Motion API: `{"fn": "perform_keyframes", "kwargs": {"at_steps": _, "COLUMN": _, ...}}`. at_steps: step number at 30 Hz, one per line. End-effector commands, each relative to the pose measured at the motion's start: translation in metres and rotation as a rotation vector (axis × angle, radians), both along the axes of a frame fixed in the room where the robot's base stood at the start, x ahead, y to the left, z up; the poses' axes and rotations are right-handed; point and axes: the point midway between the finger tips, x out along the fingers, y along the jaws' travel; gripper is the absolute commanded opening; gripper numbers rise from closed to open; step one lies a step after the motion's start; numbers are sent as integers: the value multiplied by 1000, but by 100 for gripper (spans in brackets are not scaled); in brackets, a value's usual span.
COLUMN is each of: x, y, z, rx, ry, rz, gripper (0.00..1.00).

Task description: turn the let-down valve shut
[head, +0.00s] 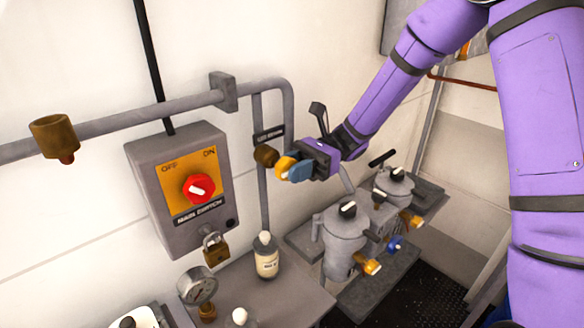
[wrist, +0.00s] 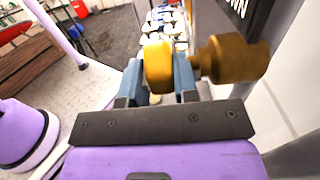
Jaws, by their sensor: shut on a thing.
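The let-down valve has a brass body (head: 265,155) on a thin vertical pipe, under a small dark label plate. Its yellow handle (head: 285,166) sticks out toward my gripper (head: 296,171). In the wrist view the brass body (wrist: 236,60) is at the right and the yellow handle (wrist: 158,66) stands between the blue fingertips of my gripper (wrist: 158,78). The fingers are shut on the handle, one on each side. The label plate (wrist: 243,14) is cut off at the top of the wrist view, and the handle's lower part is hidden by my gripper.
A grey switch box (head: 183,190) with a red knob is left of the valve, with a padlock (head: 214,248) below. A bottle (head: 267,260) stands under the valve. Grey housings (head: 343,240) with knobs stand below right. A horizontal pipe (head: 130,121) runs along the wall.

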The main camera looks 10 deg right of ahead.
Motion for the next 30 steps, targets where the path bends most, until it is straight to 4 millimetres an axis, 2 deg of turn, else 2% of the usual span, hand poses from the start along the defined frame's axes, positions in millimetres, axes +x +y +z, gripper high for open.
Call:
{"fn": "perform_keyframes", "kwargs": {"at_steps": 12, "x": 0, "y": 0, "z": 0, "rx": 4, "ry": 3, "rz": -2, "gripper": 4}}
{"fn": "perform_keyframes", "kwargs": {"at_steps": 13, "x": 0, "y": 0, "z": 0, "rx": 4, "ry": 3, "rz": -2, "gripper": 35}}
{"fn": "perform_keyframes", "kwargs": {"at_steps": 15, "x": 0, "y": 0, "z": 0, "rx": 4, "ry": 3, "rz": -1, "gripper": 51}}
{"fn": "perform_keyframes", "kwargs": {"at_steps": 16, "x": 0, "y": 0, "z": 0, "rx": 4, "ry": 3, "rz": -1, "gripper": 53}}
{"fn": "perform_keyframes", "kwargs": {"at_steps": 25, "x": 1, "y": -2, "z": 0, "rx": 4, "ry": 3, "rz": -1, "gripper": 53}}
{"fn": "perform_keyframes", "kwargs": {"at_steps": 30, "x": 12, "y": -16, "z": -1, "rx": 4, "ry": 3, "rz": -3, "gripper": 53}}
